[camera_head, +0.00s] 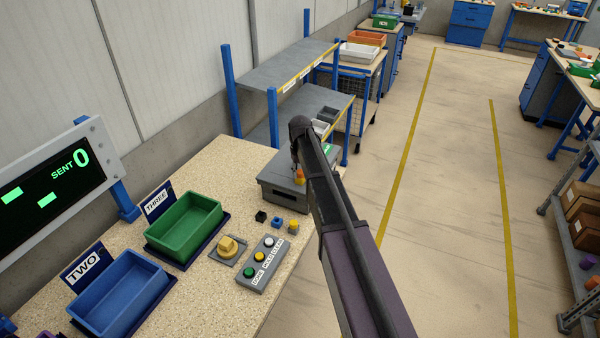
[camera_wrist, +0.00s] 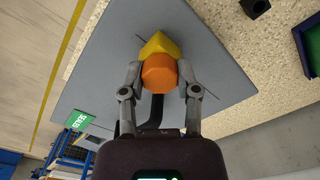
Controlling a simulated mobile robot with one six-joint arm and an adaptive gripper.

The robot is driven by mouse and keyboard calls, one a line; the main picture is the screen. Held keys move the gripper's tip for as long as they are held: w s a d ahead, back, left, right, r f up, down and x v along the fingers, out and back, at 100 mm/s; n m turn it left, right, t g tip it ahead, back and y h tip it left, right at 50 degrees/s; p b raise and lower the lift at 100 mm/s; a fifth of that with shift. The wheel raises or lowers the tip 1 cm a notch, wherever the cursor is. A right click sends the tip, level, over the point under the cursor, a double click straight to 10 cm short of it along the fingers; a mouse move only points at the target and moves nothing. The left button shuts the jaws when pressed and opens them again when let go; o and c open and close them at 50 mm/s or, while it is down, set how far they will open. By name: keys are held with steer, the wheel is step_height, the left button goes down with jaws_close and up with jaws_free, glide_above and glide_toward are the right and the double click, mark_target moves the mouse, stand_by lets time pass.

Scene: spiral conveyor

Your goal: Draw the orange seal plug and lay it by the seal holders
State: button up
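The orange seal plug (camera_wrist: 159,73) is an orange, many-sided block in the wrist view, with a yellow wedge-shaped piece (camera_wrist: 160,45) right behind it. In the head view orange (camera_head: 299,174) shows small beside my arm, at the grey box (camera_head: 283,198). My gripper (camera_wrist: 160,72) has a finger on each side of the orange plug, and both look to be touching it. The grey flat top (camera_wrist: 115,55) lies beyond. My arm hides part of the box in the head view. A green sign reading SEALS (camera_wrist: 80,119) shows at the lower left of the wrist view.
On the bench stand a green bin (camera_head: 185,226), a blue bin (camera_head: 118,294), a yellow knob (camera_head: 229,247) and a button box (camera_head: 262,264). Small black (camera_head: 260,216), blue (camera_head: 277,222) and yellow (camera_head: 293,226) pieces sit near the box. A grey shelf rack (camera_head: 290,68) stands behind.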

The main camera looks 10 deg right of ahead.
mark_target(300, 171)
steer(key=o, duration=0.4)
jaws_close()
steer(key=shift+r, duration=0.2)
steer(key=shift+r+p, duration=0.4)
steer(key=shift+p, duration=0.2)
steer(key=shift+r+p, duration=0.35)
steer(key=shift+r+p, duration=0.7)
steer(key=shift+r+p, duration=0.35)
